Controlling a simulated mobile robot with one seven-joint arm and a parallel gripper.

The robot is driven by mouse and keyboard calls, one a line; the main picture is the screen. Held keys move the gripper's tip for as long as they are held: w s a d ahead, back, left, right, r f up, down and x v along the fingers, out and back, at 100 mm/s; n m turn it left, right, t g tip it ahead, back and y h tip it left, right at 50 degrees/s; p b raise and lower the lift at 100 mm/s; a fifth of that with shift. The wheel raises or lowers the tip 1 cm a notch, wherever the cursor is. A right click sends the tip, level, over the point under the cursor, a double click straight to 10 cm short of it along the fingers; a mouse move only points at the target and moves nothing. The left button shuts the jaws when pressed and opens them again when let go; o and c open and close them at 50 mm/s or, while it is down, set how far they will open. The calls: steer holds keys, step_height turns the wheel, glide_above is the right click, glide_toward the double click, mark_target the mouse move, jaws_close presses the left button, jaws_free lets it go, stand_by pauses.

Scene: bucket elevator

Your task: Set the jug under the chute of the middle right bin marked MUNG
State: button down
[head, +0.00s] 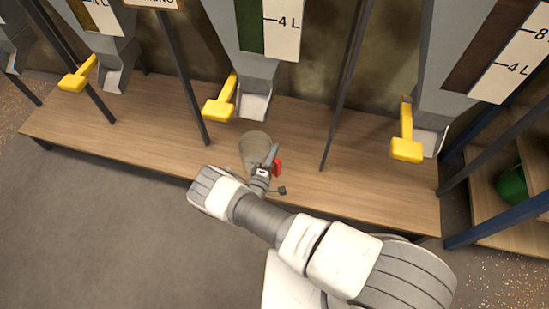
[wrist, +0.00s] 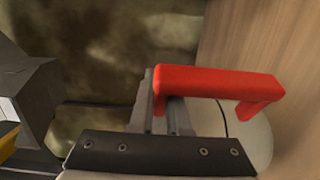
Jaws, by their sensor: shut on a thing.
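The jug (head: 254,143) is a pale beige vessel with a red handle (head: 277,166), held over the front of the wooden shelf. My gripper (head: 265,172) is shut on it at the handle side. In the wrist view the red handle (wrist: 215,82) crosses the grey jaws (wrist: 168,105), and part of the pale jug body (wrist: 258,140) shows behind. A grey chute (head: 254,104) with a yellow lever (head: 219,109) is just behind the jug, towards the wall. Whether the jug touches the shelf is unclear. A cut-off sign (head: 155,3) seems to read MUNG; its bin is unclear.
The wooden shelf (head: 150,125) runs below several bins. Dark posts (head: 340,90) stand either side of the middle chute. Another chute with a yellow lever (head: 407,148) is at right, one (head: 78,78) at left. A blue-framed rack (head: 500,218) with a green object (head: 513,186) is far right.

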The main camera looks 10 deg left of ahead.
step_height(320, 180, down, 3)
steer(key=shift+f+b, duration=0.2)
steer(key=shift+b, duration=0.6)
steer(key=shift+f, duration=0.1)
steer(key=c, duration=0.9)
jaws_free()
